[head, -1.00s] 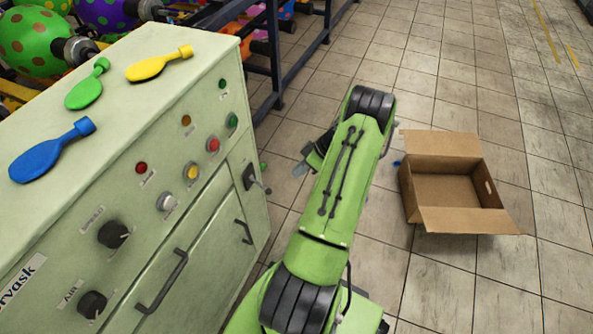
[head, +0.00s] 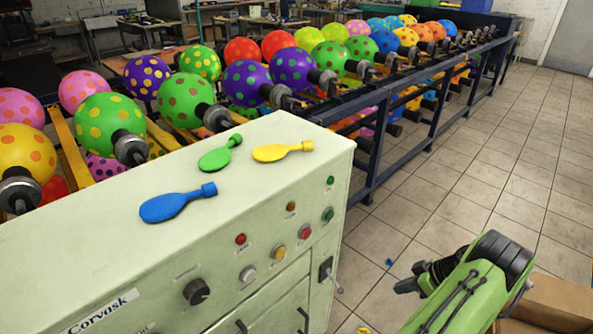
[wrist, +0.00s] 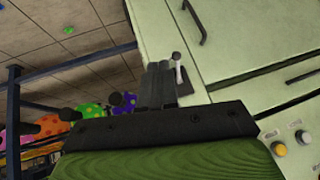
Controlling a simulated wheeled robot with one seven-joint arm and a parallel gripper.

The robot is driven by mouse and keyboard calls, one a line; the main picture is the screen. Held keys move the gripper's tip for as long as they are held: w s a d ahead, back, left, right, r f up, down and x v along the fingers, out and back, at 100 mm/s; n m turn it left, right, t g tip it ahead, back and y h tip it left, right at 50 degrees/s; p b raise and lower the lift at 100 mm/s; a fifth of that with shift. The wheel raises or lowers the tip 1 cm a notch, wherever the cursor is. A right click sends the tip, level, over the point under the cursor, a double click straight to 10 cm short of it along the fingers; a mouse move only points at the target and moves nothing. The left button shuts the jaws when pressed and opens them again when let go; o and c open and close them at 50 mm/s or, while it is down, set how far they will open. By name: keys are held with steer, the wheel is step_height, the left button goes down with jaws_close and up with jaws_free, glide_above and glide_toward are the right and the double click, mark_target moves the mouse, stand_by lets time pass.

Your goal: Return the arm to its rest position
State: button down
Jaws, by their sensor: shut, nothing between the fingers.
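My gripper (wrist: 158,88) shows in the wrist view with its dark fingers together and nothing between them. In that view it points toward the cabinet's lower front, near the switch lever (wrist: 179,70). In the head view my gripper (head: 408,285) is small and dark beside my green arm, at the lower right, to the right of the pale green control cabinet (head: 270,150) and apart from it. Its fingertips are hard to make out there.
Blue (head: 175,204), green (head: 220,154) and yellow (head: 282,151) flat balloons lie on the cabinet top. A rack (head: 385,105) of dotted balloons runs behind. A cardboard box (head: 555,300) stands on the floor behind my arm.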

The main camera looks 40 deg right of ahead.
steer(key=w+a+r+g, duration=0.3)
steer(key=w+a+r, duration=0.4)
steer(key=w+r, duration=0.6)
steer(key=w+a+r+h, duration=0.3)
steer(key=a+r, duration=0.9)
steer(key=a, duration=0.4)
steer(key=s+a+r+m+t, duration=0.1)
steer(key=s+a+r, duration=0.2)
steer(key=s+a, duration=0.5)
steer(key=s+a+r+m+t, duration=0.1)
steer(key=s+a+r, duration=0.1)
steer(key=s+a, duration=0.5)
step_height(320, 180, up, 14)
steer(key=w+a+p, duration=0.1)
steer(key=a+p, duration=0.1)
steer(key=p, duration=1.1)
steer(key=shift+w+a+h+p, duration=0.15)
steer(key=shift+w+h+p, duration=0.15)
steer(key=shift+p, duration=0.05)
